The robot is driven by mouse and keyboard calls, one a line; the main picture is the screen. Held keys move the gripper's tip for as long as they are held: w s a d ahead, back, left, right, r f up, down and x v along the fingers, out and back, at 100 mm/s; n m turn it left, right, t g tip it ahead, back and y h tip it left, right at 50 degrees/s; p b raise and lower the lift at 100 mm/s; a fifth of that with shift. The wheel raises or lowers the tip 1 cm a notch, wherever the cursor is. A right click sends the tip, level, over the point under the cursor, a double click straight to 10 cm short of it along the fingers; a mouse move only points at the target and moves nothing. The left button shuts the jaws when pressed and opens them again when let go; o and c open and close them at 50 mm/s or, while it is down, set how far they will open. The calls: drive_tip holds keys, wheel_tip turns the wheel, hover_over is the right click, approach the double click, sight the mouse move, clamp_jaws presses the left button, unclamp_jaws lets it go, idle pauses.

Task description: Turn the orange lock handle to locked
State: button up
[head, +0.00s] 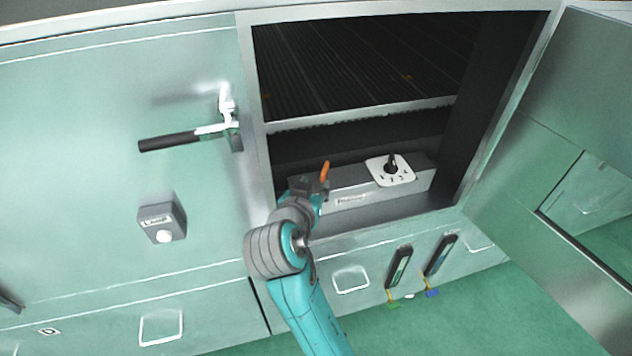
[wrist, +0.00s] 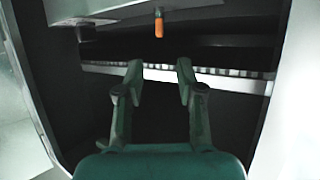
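The orange lock handle (head: 325,171) sticks up from the left part of a grey box (head: 350,186) inside the open cabinet. In the wrist view the handle (wrist: 158,27) shows at the top middle, beyond the fingertips and apart from them. My gripper (wrist: 160,70) is open there, with an empty gap between its two fingers. In the head view my gripper (head: 308,187) is at the left end of the box, close to the handle, its fingers hard to make out. The handle's base is partly hidden by my gripper in the head view.
A white plate with a black rotary knob (head: 391,166) sits on the box to the right. The cabinet's left frame (head: 258,130) is close to my arm. A door (head: 570,130) stands open at right. A black-handled lever (head: 170,141) is on the left panel.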

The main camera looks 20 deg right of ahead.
drive_tip(key=shift+c, duration=0.2)
drive_tip(key=c, duration=0.4)
drive_tip(key=d+f+y, duration=0.1)
drive_tip(key=f, duration=0.1)
drive_tip(key=w+f+y, duration=0.1)
drive_tip(key=f, duration=0.1)
drive_tip(key=d+f+y, duration=0.1)
drive_tip(key=f, duration=0.1)
drive_tip(key=shift+w+d+y, duration=0.2)
drive_tip(key=shift+d+y, duration=0.1)
clamp_jaws()
drive_tip(key=d+f+y, duration=0.1)
drive_tip(key=f+y, duration=0.1)
drive_tip(key=s+d+f+m+y, duration=0.1)
drive_tip(key=y, duration=0.1)
drive_tip(key=shift+s+d+f+t+y, duration=0.15)
drive_tip(key=shift+f+t+y, duration=0.15)
drive_tip(key=shift+f+t, duration=0.1)
drive_tip(key=s+d+r+m+t+y, duration=0.3)
drive_tip(key=s+d+r+m+t, duration=0.15)
drive_tip(key=s+d+m, duration=0.3)
approach(325, 174)
drive_tip(key=w+d+f, duration=0.2)
drive_tip(key=w+d, duration=0.1)
drive_tip(key=w, duration=0.2)
drive_tip(key=shift+m, duration=0.25)
drive_tip(key=shift+w+a, duration=0.6)
drive_tip(key=shift+a, duration=0.3)
drive_tip(key=shift+w+a, duration=0.65)
drive_tip(key=shift+a, duration=0.25)
